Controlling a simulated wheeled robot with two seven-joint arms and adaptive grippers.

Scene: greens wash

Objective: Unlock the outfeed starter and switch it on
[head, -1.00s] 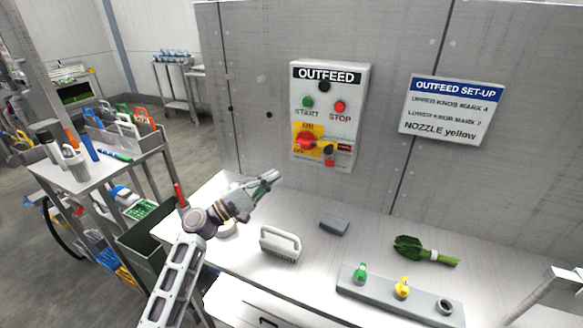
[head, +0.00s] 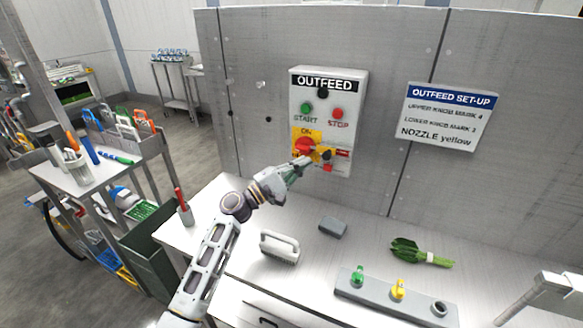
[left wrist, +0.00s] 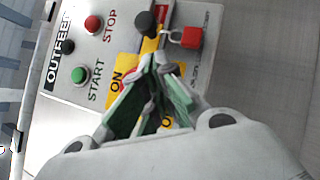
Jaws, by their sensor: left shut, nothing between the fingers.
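The outfeed starter (head: 343,90) is a pale box on the grey wall panel, with a green START button (head: 307,108) and a red STOP button (head: 338,114). Its red rotary switch (head: 303,146) sits on a yellow ON/OFF plate, partly hidden by my gripper. A red padlock (left wrist: 191,38) with a metal shackle hangs beside it; whether it is locked cannot be told. A black knob (left wrist: 146,22) is near it. My left gripper (head: 306,162) is shut and empty, with its tips in front of the switch plate; it also shows in the left wrist view (left wrist: 160,68).
A set-up sign (head: 448,117) hangs to the right. On the steel counter are a white-handled brush (head: 280,247), a grey block (head: 333,227), tied greens (head: 420,252) and a nozzle rack (head: 370,297). A red-handled tool (head: 181,200) stands in a holder at left.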

